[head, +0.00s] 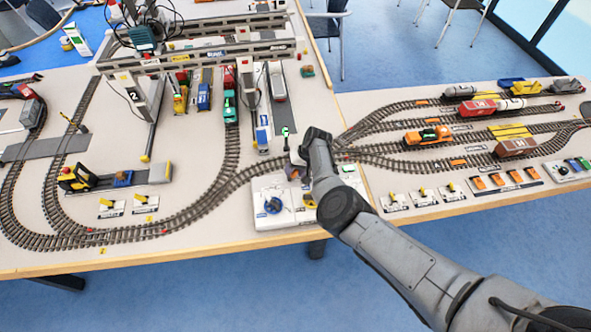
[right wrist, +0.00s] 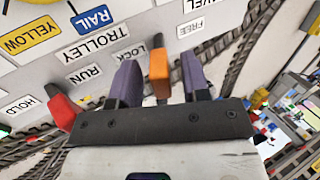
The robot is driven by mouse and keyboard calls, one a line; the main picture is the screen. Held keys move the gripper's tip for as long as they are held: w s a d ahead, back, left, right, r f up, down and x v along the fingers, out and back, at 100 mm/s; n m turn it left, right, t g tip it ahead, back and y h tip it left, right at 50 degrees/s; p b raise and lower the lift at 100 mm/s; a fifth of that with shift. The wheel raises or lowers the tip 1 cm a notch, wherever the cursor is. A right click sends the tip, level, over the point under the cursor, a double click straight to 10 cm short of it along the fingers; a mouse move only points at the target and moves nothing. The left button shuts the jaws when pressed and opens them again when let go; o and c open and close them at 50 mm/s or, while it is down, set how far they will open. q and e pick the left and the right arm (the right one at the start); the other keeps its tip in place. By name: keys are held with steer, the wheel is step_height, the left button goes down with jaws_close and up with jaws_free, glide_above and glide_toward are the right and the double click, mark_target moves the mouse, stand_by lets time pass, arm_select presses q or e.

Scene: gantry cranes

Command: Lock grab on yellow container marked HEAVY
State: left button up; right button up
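My right gripper (head: 297,172) is at the white control panel (head: 266,184) on the table's front edge. In the right wrist view its two purple fingers (right wrist: 158,80) stand apart, one on each side of an orange lever (right wrist: 158,68). A narrow gap shows on the right side of the lever; I cannot tell whether the left finger touches it. The lever stands between the labels LOCK (right wrist: 137,53) and FREE (right wrist: 190,27). A yellow vehicle or container (head: 180,100) is under the gantry crane (head: 190,55); no HEAVY marking is legible. My left gripper is not in view.
A red lever (right wrist: 62,108) stands near the HOLD and RUN labels, left of my fingers. Tracks with wagons (head: 515,147) spread to the right. Small yellow switches (head: 421,192) line the right table's front edge.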

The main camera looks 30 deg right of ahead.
steer(key=shift+d+r, duration=0.1)
steer(key=shift+r, duration=0.2)
steer(key=p+v, duration=0.4)
steer(key=v, duration=0.9)
steer(key=shift+r, duration=0.1)
stand_by(0.5)
stand_by(0.6)
